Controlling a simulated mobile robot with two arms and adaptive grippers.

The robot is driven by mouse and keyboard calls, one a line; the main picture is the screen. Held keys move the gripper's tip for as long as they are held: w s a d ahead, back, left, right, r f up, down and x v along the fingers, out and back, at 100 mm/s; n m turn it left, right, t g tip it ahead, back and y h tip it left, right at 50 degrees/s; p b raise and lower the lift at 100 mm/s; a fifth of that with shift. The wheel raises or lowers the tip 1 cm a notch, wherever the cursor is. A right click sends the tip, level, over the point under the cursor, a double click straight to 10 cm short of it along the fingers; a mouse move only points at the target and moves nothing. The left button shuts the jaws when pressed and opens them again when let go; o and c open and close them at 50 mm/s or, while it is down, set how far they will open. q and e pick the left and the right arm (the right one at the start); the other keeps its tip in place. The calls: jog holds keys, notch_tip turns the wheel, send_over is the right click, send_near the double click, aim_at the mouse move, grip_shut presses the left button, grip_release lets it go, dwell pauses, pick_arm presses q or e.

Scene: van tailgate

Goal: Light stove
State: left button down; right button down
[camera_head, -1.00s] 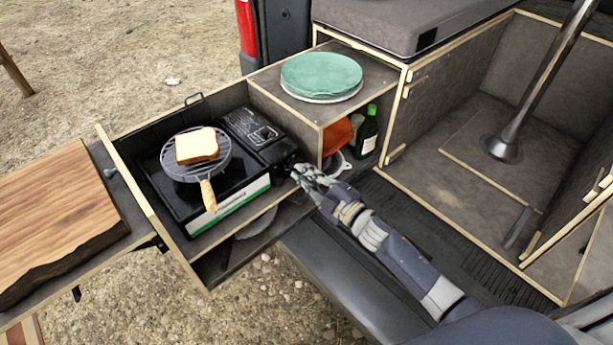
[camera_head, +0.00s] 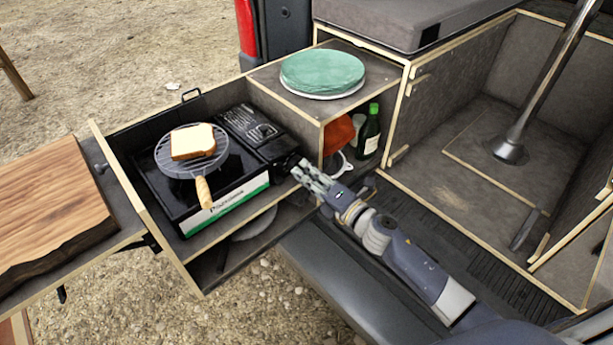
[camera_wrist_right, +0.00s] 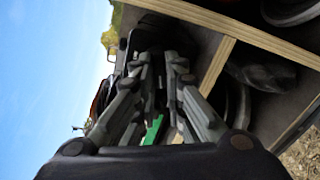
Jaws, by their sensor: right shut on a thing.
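The black camping stove (camera_head: 236,172), with a green-and-white label strip on its front, sits in the pulled-out drawer. A round wire grill (camera_head: 168,159) with a wooden handle lies on it, carrying a slice of bread (camera_head: 193,141). The stove's dark knob (camera_head: 289,162) is at its right end, mostly hidden by my fingers. My right gripper (camera_head: 302,171) is shut on the knob, with its arm coming from the lower right. In the right wrist view, the fingers (camera_wrist_right: 162,60) close at a dark part of the stove. I see no flame. My left gripper is not in view.
A wooden board (camera_head: 50,215) lies on the side shelf at left. The drawer wall (camera_head: 145,210) borders the stove.

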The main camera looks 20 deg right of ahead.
jog(key=shift+f+n+b, duration=0.15)
jog(key=shift+n+b, duration=0.2)
jog(key=shift+n, duration=0.75)
jog(key=c, duration=1.7)
grip_release()
jog(key=shift+o, duration=0.2)
jog(key=v, duration=1.2)
